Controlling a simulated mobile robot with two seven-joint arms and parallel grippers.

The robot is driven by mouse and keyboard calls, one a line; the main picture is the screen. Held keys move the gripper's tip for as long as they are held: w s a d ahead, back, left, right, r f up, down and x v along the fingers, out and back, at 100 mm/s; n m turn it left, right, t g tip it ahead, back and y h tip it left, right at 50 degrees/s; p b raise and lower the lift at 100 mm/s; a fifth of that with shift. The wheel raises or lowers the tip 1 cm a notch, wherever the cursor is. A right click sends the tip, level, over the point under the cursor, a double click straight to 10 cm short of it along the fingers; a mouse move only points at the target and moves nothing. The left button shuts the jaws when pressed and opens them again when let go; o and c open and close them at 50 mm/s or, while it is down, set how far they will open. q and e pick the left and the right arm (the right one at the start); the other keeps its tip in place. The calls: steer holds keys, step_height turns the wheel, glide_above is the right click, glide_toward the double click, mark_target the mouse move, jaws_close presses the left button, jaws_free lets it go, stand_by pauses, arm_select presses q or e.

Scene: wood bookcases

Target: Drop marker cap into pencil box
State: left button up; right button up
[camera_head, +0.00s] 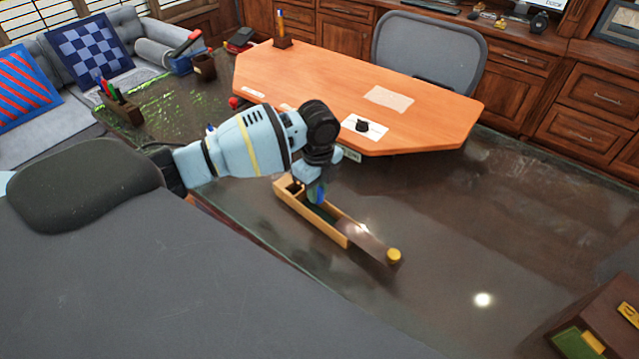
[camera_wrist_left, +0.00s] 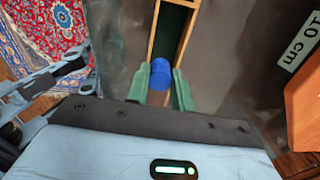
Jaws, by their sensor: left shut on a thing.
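The pencil box (camera_head: 335,233) is a long, narrow wooden box on the dark glossy tabletop in the head view, with a dark green inside. Its dark lid (camera_head: 370,247) is slid out toward the lower right and has a yellow knob at its end. My left gripper (camera_head: 318,196) points down at the open part of the box. In the left wrist view its green fingers are shut on the blue marker cap (camera_wrist_left: 160,74). Behind the cap, the box's open inside (camera_wrist_left: 173,22) runs up the picture. The exact height of the cap above the box is unclear. My right gripper is not in view.
An orange wooden desktop (camera_head: 420,112) lies behind the box, with a white card and black knob (camera_head: 362,126) near its front edge. A pen holder (camera_head: 120,106) stands at the left. The dark tabletop right of the box is clear.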

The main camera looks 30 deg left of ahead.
arm_select(q)
steer(key=shift+r, duration=0.1)
steer(key=o, duration=1)
steer(key=shift+o, duration=0.2)
step_height(320, 180, up, 8)
steer(key=shift+f, duration=0.1)
